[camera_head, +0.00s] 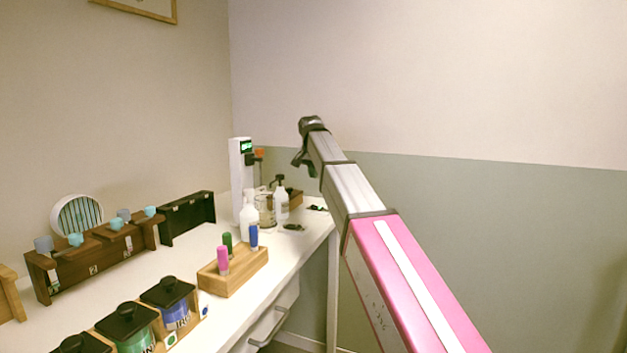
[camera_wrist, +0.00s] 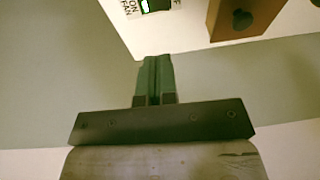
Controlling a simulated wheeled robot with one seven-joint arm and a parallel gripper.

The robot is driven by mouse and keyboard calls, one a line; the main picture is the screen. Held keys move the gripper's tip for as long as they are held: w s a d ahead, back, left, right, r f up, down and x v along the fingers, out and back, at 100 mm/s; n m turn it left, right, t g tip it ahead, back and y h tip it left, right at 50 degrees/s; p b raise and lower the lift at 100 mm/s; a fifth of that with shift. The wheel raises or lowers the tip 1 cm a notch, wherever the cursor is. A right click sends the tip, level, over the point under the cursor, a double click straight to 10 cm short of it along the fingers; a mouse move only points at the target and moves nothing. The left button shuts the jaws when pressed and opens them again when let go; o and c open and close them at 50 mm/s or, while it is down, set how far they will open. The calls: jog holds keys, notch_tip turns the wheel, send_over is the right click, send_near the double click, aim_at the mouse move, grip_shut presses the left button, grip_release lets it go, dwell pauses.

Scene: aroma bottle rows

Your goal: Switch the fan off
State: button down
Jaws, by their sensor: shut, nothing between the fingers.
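A switch plate (camera_wrist: 148,7) shows at the top edge of the wrist view, cut off by the frame. It is lettered "ON" and "FAN" on its left, with part of another word on its right. A dark and green part sits in its middle; its setting cannot be told. My gripper (camera_wrist: 155,60) is shut and empty, its fingertips below the plate in the picture and apart from it. In the head view my gripper (camera_head: 302,160) hangs in the air above the far end of the white table (camera_head: 150,262). A round white slatted thing (camera_head: 77,217), possibly the fan, stands by the wall.
A wooden block with a dark knob (camera_wrist: 240,18) is right of the plate. White pump bottles (camera_head: 249,215) and a white tower with a green display (camera_head: 241,165) stand near the far table end. Small dark items (camera_head: 293,227) lie near the edge. Room right of the table is free.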

aim_at(314, 206)
jog(key=x, duration=1)
jog(key=shift+s+a+f, duration=0.15)
jog(key=shift+s+f, duration=0.1)
jog(key=shift+s, duration=0.05)
jog(key=shift+w+a+f, duration=0.1)
jog(key=shift+a+f, duration=0.05)
jog(key=shift+f, duration=0.65)
jog(key=shift+f, duration=0.1)
